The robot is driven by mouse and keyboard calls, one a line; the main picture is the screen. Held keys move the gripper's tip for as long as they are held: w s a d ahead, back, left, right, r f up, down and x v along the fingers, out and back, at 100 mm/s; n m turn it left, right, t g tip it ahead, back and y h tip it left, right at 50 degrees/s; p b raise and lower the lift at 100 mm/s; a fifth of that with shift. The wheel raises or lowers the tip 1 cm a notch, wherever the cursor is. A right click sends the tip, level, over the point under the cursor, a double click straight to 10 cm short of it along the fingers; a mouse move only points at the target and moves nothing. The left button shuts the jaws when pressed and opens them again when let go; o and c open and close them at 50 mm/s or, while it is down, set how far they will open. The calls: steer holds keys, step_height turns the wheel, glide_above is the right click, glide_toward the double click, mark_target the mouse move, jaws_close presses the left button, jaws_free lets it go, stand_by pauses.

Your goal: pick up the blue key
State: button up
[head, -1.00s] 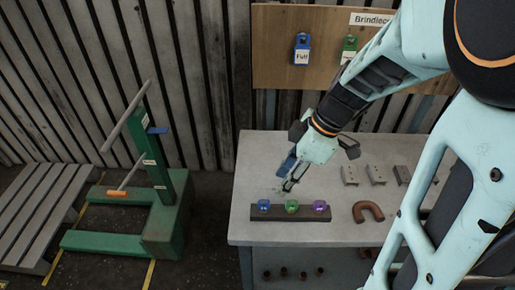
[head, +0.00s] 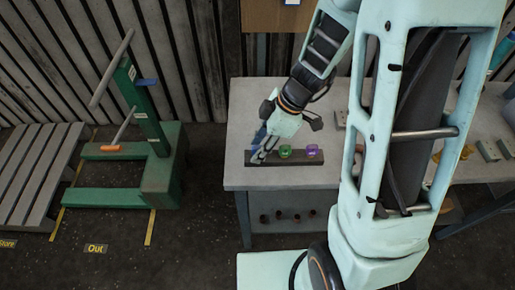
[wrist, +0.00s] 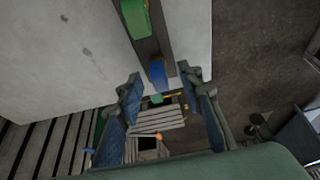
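The blue key (wrist: 157,73) shows in the wrist view at the near end of a dark bar (head: 298,160), between the tips of my gripper (wrist: 160,80). In the head view my gripper (head: 259,155) covers the bar's left end and hides the blue key. The two fingers stand apart, with the gripper open. I cannot tell whether either finger touches the key. A green key (head: 285,151) and a purple key (head: 311,150) sit on the bar to the right. The green one also shows in the wrist view (wrist: 133,18).
The bar lies near the front edge of the grey bench (head: 240,115). Grey metal blocks (head: 489,150) lie farther right. A green stand (head: 165,170) with a lever and a slatted pallet (head: 32,165) are on the floor to the left.

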steer(key=shift+a+f, duration=0.15)
steer(key=shift+f, duration=0.25)
jaws_close()
steer(key=shift+r, duration=0.1)
